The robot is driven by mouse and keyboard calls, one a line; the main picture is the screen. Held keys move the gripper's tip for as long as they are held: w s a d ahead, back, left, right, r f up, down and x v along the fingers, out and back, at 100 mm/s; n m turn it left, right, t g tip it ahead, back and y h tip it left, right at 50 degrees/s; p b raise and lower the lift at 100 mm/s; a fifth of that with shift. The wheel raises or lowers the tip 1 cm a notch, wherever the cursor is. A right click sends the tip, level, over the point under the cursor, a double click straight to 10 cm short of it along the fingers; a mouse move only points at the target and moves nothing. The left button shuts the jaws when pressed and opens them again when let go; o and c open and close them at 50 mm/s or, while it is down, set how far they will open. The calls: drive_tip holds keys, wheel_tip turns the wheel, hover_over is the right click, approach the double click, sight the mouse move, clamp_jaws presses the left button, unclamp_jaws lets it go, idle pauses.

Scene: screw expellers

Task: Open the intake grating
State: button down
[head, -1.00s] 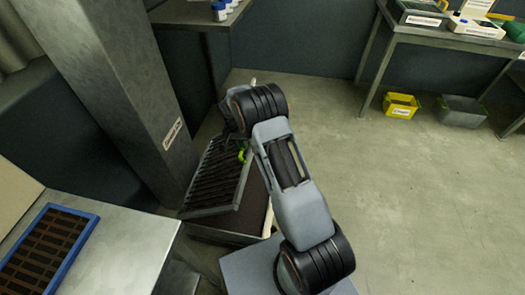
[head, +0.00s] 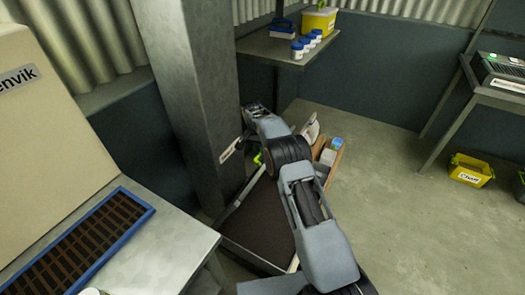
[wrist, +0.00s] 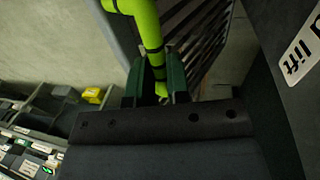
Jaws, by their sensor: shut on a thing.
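The intake grating shows nearly edge-on in the head view (head: 240,198), raised steeply beside the grey column. Its dark slats fill the upper middle of the wrist view (wrist: 200,38). The dark intake opening (head: 262,228) lies uncovered below it. The yellow-green handle (wrist: 142,22) runs down between my fingers in the wrist view; a bit of it shows in the head view (head: 257,158). My gripper (wrist: 158,82) is shut on this handle. In the head view my arm hides the gripper and part of the opening.
The grey column (head: 190,90) stands close to the grating, with a lift label (wrist: 300,50) near my wrist. A bench with a blue-framed tray (head: 140,212) is at left. A shelf with jars (head: 297,50) is behind. Floor at right is clear up to a yellow bin (head: 470,172).

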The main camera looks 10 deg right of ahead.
drive_tip(key=shift+s+a+f, duration=0.15)
drive_tip(key=shift+a+f, duration=0.05)
drive_tip(key=shift+f, duration=0.4)
drive_tip(key=c, duration=1.3)
unclamp_jaws()
drive_tip(key=shift+w+a, duration=0.1)
drive_tip(key=shift+w, duration=0.1)
drive_tip(key=shift+o, duration=1)
drive_tip(key=shift+d+r, duration=0.15)
drive_tip(key=shift+d, duration=0.05)
wheel_tip(320, 180, up, 13)
drive_tip(key=w+a+p, duration=0.1)
drive_tip(key=a+p, duration=0.1)
drive_tip(key=p, duration=0.4)
drive_tip(key=shift+w+r+p, duration=0.2)
drive_tip(key=shift+w+p, duration=0.1)
drive_tip(key=shift+w, duration=0.1)
drive_tip(key=shift+a, duration=0.1)
